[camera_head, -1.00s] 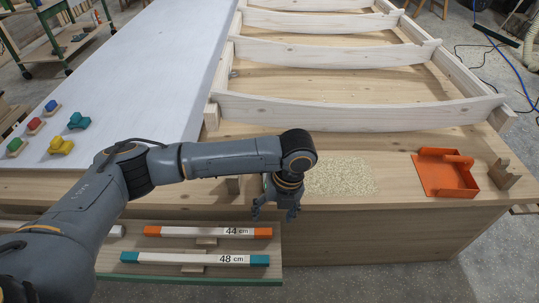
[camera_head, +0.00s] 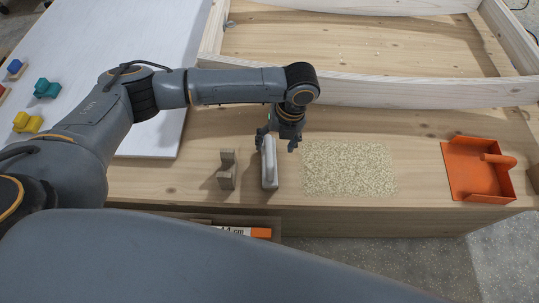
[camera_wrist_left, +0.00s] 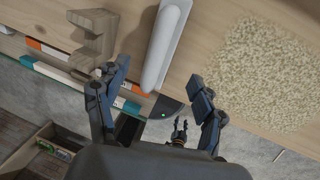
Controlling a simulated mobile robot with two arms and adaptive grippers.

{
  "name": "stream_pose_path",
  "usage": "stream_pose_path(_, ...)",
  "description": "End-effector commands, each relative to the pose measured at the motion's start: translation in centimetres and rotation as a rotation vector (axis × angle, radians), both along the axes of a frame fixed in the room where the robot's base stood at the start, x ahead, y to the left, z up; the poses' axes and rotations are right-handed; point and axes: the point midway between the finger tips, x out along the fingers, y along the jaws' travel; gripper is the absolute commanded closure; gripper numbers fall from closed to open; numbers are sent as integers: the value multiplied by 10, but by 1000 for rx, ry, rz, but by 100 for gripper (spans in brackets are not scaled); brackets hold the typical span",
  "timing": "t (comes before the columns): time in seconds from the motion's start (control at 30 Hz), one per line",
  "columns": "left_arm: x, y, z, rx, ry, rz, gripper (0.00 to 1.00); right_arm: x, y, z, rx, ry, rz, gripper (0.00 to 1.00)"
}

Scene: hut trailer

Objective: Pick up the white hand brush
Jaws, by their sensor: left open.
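The white hand brush (camera_head: 269,165) sits on the wooden bench top, its long handle pointing toward the front edge. Its handle also shows in the left wrist view (camera_wrist_left: 166,45); its bristles are hidden. My left gripper (camera_head: 277,142) is open at the brush's far end, low over the bench, with a finger on either side.
A wooden rest block (camera_head: 227,170) stands close left of the brush. A patch of sawdust (camera_head: 348,168) lies to its right, then an orange dustpan (camera_head: 480,168). White frame beams (camera_head: 420,92) rise behind. A lower shelf with labelled bars (camera_wrist_left: 75,85) is at the front.

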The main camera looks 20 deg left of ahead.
Motion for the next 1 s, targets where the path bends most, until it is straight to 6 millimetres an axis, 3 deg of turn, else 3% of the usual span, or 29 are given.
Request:
stream_pose_path(0.13,-2,6,-27,1,2,1,31,0,-1,2,-2,-1,1,60)
stream_pose_path(0.47,-3,10,-56,2,1,1,31,19,0,8,2,-31,1,60)
stream_pose_path(0.7,-2,15,-90,1,1,0,31,18,0,13,2,-29,1,60)
stream_pose_path(1.0,-2,16,-96,-1,-1,0,31,12,3,13,4,-21,1,60)
